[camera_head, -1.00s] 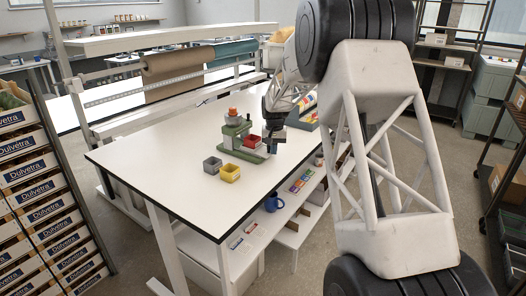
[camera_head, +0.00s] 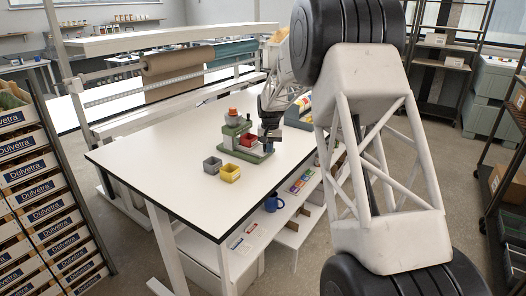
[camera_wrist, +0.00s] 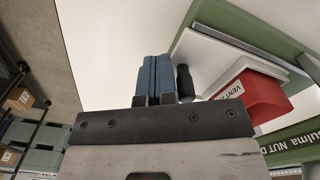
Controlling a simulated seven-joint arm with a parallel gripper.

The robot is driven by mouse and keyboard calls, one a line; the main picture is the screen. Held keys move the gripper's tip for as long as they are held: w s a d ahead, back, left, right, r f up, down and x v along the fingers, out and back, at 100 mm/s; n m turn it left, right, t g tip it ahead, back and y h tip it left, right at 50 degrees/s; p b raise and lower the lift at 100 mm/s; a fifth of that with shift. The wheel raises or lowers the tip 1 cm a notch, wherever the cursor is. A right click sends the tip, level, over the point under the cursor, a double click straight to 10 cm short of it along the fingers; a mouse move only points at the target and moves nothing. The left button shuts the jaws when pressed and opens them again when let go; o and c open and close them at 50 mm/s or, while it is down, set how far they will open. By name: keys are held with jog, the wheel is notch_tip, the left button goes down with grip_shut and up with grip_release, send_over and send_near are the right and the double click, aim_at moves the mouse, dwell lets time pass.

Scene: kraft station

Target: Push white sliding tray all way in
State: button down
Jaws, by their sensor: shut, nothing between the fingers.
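My gripper (camera_head: 266,144) is at the right side of a green device (camera_head: 237,135) on the white table. In the wrist view its blue fingers (camera_wrist: 152,72) are together, with nothing between them. I cannot tell whether this white piece is the sliding tray. The red block also shows in the head view (camera_head: 249,139). I cannot tell whether my fingers touch the device.
A grey bin (camera_head: 212,165) and a yellow bin (camera_head: 230,173) stand in front of the device. White shelves under the table's right edge hold a blue mug (camera_head: 272,203) and small cards. The front of the tabletop (camera_head: 165,165) is clear.

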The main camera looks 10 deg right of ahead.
aim_at(262, 150)
jog(key=shift+w+a, duration=1.7)
dwell(1.4)
jog(key=shift+s+d, duration=0.3)
dwell(0.9)
jog(key=shift+r, duration=0.1)
jog(key=shift+r, duration=3.4)
